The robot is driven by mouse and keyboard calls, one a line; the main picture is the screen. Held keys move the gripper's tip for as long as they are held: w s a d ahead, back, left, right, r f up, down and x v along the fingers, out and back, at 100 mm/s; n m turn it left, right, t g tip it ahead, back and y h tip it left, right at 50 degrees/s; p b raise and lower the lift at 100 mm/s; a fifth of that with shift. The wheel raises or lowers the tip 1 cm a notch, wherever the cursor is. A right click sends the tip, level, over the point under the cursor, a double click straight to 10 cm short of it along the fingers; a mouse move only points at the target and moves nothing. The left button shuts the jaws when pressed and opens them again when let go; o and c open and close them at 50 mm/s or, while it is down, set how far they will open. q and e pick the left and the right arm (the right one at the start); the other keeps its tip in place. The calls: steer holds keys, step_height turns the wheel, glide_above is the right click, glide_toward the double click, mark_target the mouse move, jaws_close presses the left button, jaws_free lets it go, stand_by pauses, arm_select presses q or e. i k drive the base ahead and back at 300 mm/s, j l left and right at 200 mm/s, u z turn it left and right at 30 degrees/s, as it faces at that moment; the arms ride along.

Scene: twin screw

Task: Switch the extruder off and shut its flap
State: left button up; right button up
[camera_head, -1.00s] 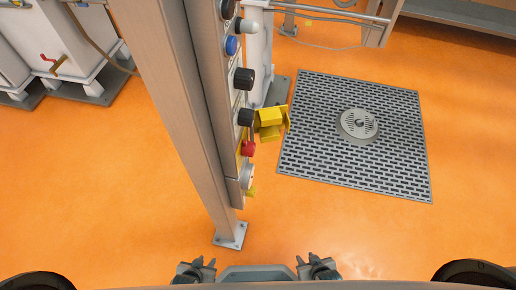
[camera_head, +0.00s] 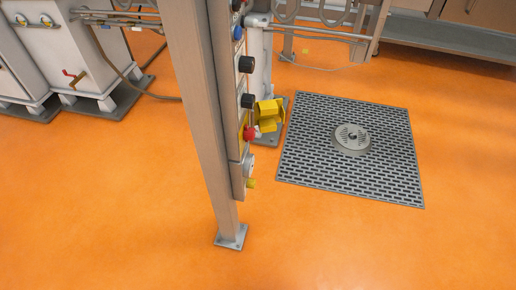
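The extruder's control panel (camera_head: 232,105) stands edge-on on a grey metal post, so its face is seen only from the side. Black knobs (camera_head: 246,65) and a blue button (camera_head: 237,33) stick out to its right. Lower down is a red knob or button (camera_head: 250,133) on a yellow backing. A yellow flap-like part (camera_head: 268,112) juts out beside the panel; I cannot tell whether it is the task's flap. Below is a grey round switch (camera_head: 249,166) with a yellow piece (camera_head: 251,184). Neither of my grippers is in view.
The post's foot plate (camera_head: 231,236) is on the orange floor. A square drain grate (camera_head: 350,150) lies to the right. Grey cabinets (camera_head: 75,60) with pipes stand at the upper left, and a bench (camera_head: 450,35) at the upper right. The front floor is clear.

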mark_target(249, 133)
steer(key=u, duration=3.05)
steer(key=k+l, duration=0.25)
steer(key=l, duration=0.2)
steer(key=k+l, duration=0.25)
steer(key=l, duration=0.2)
steer(key=k+l, duration=0.55)
steer(key=l, duration=0.3)
steer(key=k+l, duration=0.25)
steer(key=l, duration=0.2)
steer(key=k+l, duration=0.25)
steer(key=l, duration=0.2)
steer(key=k+l, duration=0.3)
steer(key=l, duration=0.15)
steer(key=k+l, duration=0.25)
steer(key=l, duration=0.2)
